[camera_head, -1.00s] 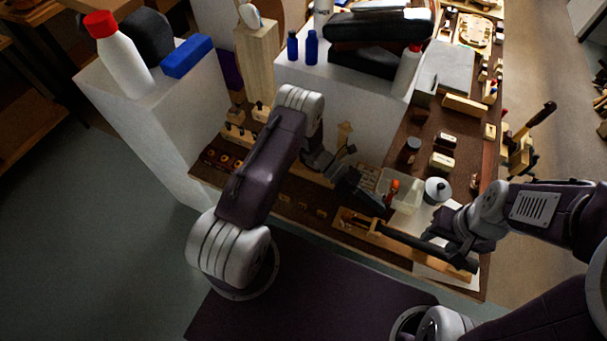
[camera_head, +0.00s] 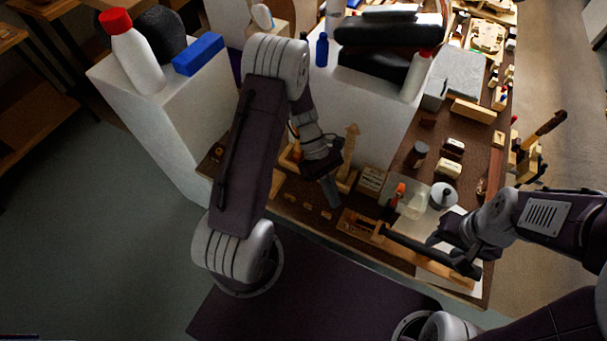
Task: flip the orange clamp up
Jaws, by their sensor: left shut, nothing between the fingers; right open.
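A small bright orange piece (camera_head: 397,194) stands on the brown bench beside the clear container; it is too small to tell whether it is the orange clamp. A yellow-orange piece (camera_head: 289,159) shows behind my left arm, partly hidden by it. My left gripper (camera_head: 333,194) is shut and empty, pointing down over the bench's front part, left of the bright orange piece and apart from it. My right gripper (camera_head: 455,252) is open at the bench's front right, over a white sheet and near a long dark bar.
A wooden tray (camera_head: 359,226) lies at the front edge. A clear container (camera_head: 416,206) and a round metallic pot (camera_head: 442,195) stand right of the orange piece. A dark jar (camera_head: 416,154) is behind them. A tall white block (camera_head: 385,125) stands behind my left gripper.

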